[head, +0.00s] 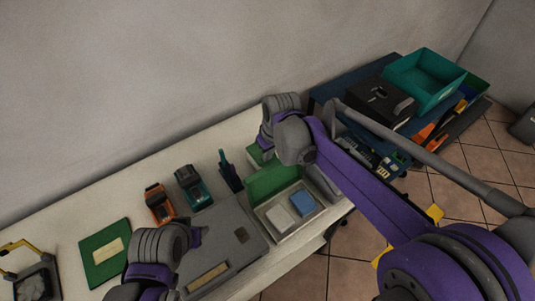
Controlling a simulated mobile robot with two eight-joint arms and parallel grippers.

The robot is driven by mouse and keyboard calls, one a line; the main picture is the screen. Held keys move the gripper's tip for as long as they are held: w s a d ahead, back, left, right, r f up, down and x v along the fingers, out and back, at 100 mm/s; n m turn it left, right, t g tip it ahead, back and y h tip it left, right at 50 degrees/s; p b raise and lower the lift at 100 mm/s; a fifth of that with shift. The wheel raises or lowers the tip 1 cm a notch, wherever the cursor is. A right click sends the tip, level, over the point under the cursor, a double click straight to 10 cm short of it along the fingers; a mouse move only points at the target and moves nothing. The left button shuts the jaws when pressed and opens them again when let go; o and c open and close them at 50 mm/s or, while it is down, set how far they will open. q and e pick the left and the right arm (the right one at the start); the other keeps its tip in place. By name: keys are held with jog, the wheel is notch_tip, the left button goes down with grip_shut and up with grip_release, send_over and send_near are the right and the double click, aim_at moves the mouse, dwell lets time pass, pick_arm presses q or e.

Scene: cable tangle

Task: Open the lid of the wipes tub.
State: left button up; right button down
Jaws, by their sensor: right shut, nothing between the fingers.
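A pale, shallow container (268,222) stands near the table's right end, with a green panel (274,181) upright at its back like a raised lid. A white block and a blue block lie inside it. I cannot tell for sure whether this is the wipes tub. My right gripper (265,145) is above and behind the green panel, shut and empty; its fingertips are mostly hidden by the wrist. My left gripper (197,236) is low over the grey case at the front, left of the container, and its fingers are too small to read.
A grey flat case (228,238) lies left of the container. An orange device (159,204), a teal device (193,188) and a dark blue upright thing (229,177) stand along the back. A green board (104,252) lies further left.

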jog(key=v, duration=1)
jog(key=shift+r, duration=0.2)
